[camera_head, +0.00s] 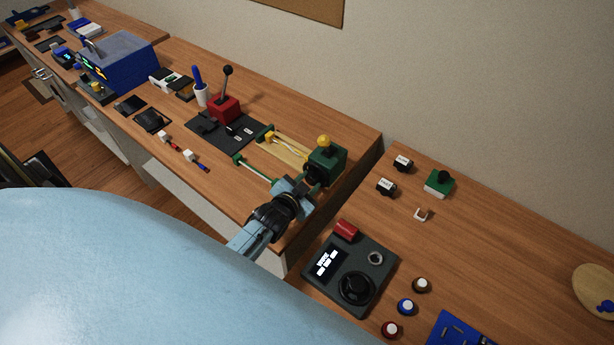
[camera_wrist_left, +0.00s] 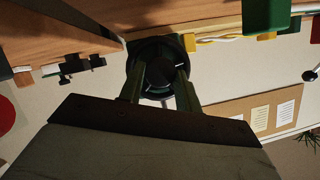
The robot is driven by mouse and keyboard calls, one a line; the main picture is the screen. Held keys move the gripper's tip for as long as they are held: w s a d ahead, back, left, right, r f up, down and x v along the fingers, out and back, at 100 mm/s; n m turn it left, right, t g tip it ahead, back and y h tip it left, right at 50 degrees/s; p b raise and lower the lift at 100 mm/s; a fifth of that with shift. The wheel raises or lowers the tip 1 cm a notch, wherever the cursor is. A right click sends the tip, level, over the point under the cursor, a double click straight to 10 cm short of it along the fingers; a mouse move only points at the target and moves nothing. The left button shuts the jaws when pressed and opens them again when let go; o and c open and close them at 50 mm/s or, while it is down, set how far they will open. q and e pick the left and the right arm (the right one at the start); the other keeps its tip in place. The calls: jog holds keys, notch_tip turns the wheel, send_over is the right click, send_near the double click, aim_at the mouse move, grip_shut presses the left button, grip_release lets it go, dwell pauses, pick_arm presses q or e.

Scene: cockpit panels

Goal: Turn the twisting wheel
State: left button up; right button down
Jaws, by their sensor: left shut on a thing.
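The twisting wheel is a dark round wheel (camera_wrist_left: 148,53) on the green box (camera_head: 331,160), which has a yellow ball on top and stands near the desk's right end. In the head view the wheel (camera_head: 311,174) is partly hidden by my left gripper (camera_head: 308,184). My left arm reaches to it from the lower left. In the left wrist view the two fingers of my left gripper (camera_wrist_left: 160,80) lie over the wheel and are shut on it. My right gripper is not in view.
A rail frame with a yellow-and-white twisted cable (camera_head: 290,147) adjoins the green box. A red lever box (camera_head: 224,108) stands farther left. A dark panel with a round dial (camera_head: 357,286) lies on the lower right desk. Small knobs lie near it.

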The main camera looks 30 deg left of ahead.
pick_arm(q)
jog(key=shift+d+f+m+y+b, duration=0.2)
jog(key=shift+m+y+b, duration=0.25)
jog(key=shift+m, duration=0.15)
jog(key=shift+m+t+y+b, duration=0.25)
jog(key=shift+m+t+b, duration=0.05)
jog(key=shift+m+b, duration=0.25)
jog(key=shift+m+y+b, duration=0.5)
jog(key=shift+m+b, duration=0.45)
jog(key=shift+b, duration=0.05)
jog(key=shift+t, duration=0.3)
jog(key=shift+r, duration=0.1)
jog(key=o, duration=1)
jog(key=shift+c, duration=0.2)
